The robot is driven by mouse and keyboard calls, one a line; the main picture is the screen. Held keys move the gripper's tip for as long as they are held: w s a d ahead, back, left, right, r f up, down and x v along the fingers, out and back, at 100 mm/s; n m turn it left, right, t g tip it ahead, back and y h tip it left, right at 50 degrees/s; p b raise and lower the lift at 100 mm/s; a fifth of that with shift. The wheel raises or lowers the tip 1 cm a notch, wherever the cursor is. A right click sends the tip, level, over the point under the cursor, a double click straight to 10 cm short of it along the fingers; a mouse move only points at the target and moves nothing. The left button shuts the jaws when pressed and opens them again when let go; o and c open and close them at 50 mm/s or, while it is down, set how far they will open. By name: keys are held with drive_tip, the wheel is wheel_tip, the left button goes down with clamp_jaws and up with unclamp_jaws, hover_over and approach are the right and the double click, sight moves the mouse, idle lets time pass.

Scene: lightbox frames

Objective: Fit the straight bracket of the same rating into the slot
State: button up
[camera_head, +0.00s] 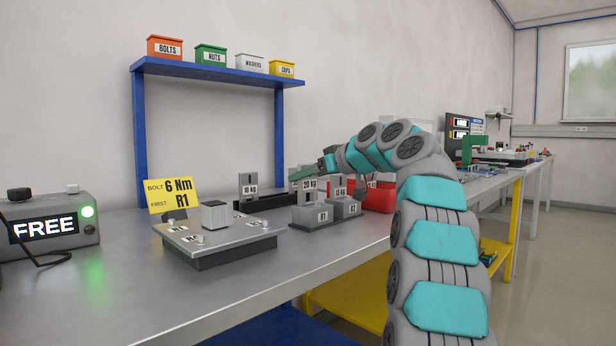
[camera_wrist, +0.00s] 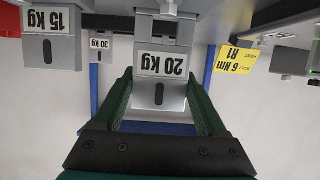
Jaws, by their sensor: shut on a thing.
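My gripper (camera_wrist: 158,92) has dark green fingers on both sides of a grey bracket (camera_wrist: 172,95) labelled 20 kg and is shut on it. The bracket has a dark oblong hole; the wrist picture is upside down. In the head view, the 20 KG label (camera_head: 309,184) shows below my gripper (camera_head: 318,170), above grey blocks (camera_head: 318,222). I cannot tell whether the bracket is clear of the blocks. Other grey brackets carry labels 10 KG (camera_head: 249,182), 15 kg (camera_wrist: 50,50) and 30 kg (camera_wrist: 100,56). I cannot pick out the slot for sure.
A grey plate fixture (camera_head: 222,248) with bolts stands in front, with a yellow sign (camera_head: 173,195) reading BOLT 6 Nm FIRST R1. A box (camera_head: 45,222) shows FREE and a green light. A red object (camera_head: 378,200) is beside the blocks.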

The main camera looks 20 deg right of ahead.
sight(310, 188)
drive_tip(key=shift+f+b, duration=1.7)
drive_tip(key=shift+f, duration=0.05)
drive_tip(key=o, duration=1.5)
drive_tip(key=v, duration=0.7)
drive_tip(key=shift+s+d+r, duration=0.1)
drive_tip(key=shift+s+r, duration=0.05)
drive_tip(key=shift+s, duration=0.2)
